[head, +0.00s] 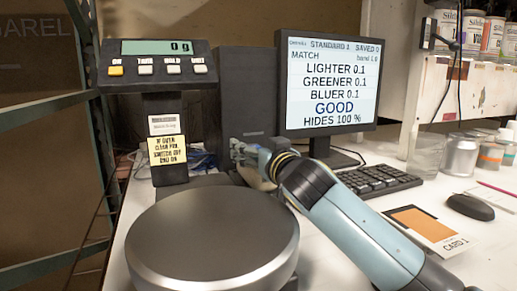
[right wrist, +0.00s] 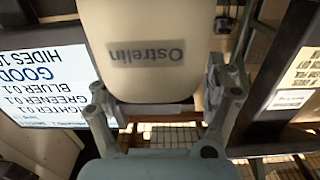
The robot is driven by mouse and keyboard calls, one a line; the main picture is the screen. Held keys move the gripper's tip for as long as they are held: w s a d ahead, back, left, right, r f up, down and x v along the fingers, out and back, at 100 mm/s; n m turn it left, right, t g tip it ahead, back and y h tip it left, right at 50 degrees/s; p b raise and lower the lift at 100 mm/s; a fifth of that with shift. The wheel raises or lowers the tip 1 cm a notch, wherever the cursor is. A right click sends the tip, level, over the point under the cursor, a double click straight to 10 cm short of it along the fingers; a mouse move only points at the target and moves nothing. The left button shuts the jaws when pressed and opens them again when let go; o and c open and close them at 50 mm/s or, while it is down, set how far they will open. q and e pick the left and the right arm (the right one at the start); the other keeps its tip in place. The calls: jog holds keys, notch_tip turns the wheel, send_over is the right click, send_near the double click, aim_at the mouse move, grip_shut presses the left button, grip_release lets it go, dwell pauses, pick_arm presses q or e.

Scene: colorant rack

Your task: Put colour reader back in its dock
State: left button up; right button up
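The colour reader looks to be the cream body marked "Ostrelin" (right wrist: 150,75) in the right wrist view, where its lettering appears upside down. My right gripper (right wrist: 158,92) has one finger on each side of its rounded end, and the fingers appear closed against it. My left gripper is not in view.
The scale's round pan (head: 212,240) fills the front, with its display (head: 158,66) behind. The monitor (head: 326,83), keyboard (head: 376,178), mouse (head: 469,207) and orange card (head: 421,222) are to the right. A clear cup (head: 424,156) and cans stand at far right.

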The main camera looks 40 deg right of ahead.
jog(key=shift+r, duration=0.2)
jog(key=shift+r+p, duration=0.5)
jog(key=shift+p, duration=0.1)
jog(key=b+v, duration=0.1)
jog(key=v, duration=1.1)
jog(key=shift+f, duration=0.15)
